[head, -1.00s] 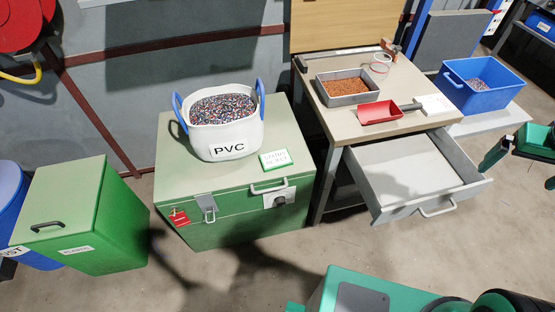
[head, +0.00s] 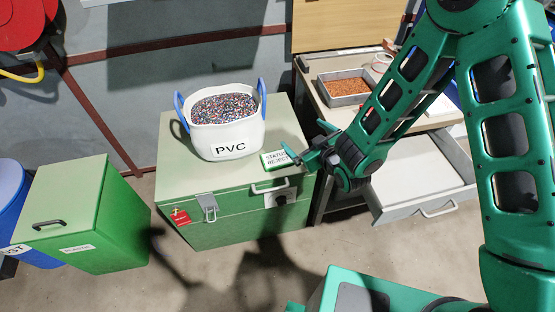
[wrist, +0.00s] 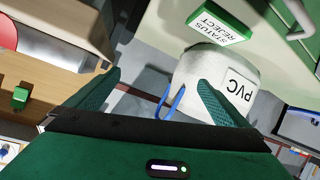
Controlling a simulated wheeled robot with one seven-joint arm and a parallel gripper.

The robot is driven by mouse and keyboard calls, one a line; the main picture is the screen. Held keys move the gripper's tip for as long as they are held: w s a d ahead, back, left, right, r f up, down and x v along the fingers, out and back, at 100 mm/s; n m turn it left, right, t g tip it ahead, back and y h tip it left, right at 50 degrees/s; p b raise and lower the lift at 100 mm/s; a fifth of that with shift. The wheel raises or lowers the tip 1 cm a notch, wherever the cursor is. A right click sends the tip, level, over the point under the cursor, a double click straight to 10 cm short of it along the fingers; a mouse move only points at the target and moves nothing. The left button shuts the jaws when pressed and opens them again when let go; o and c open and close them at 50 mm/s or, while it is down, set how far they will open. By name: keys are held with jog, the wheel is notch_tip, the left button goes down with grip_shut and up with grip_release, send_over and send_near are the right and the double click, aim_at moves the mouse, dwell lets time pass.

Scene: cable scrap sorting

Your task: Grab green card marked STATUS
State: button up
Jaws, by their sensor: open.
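The green card (head: 277,158) has a white face reading STATUS REJECT. It lies on the lid of the green chest (head: 180,176), near the right edge and right of the PVC basket. My gripper (head: 314,150) is at the right edge of the chest lid, close to the right side of the card. In the wrist view my gripper (wrist: 158,85) has its two fingers wide apart with nothing between them.
The white PVC basket (head: 228,141) with blue handles stands beside the card, full of granules. A workbench (head: 322,118) with a tray of copper granules (head: 343,87) and an open drawer (head: 425,180) is to the right. A green bin (head: 85,215) stands left.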

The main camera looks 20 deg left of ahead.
jog(key=s+a+f+y, duration=0.2)
jog(key=s+a+f, duration=0.1)
jog(key=s+f, duration=0.3)
jog(key=m+t, duration=0.2)
jog(key=m, duration=0.1)
send_near(278, 161)
jog(key=x, duration=0.8)
jog(key=shift+w+a, duration=0.1)
jog(key=shift+w, duration=0.15)
jog(key=c, duration=0.9)
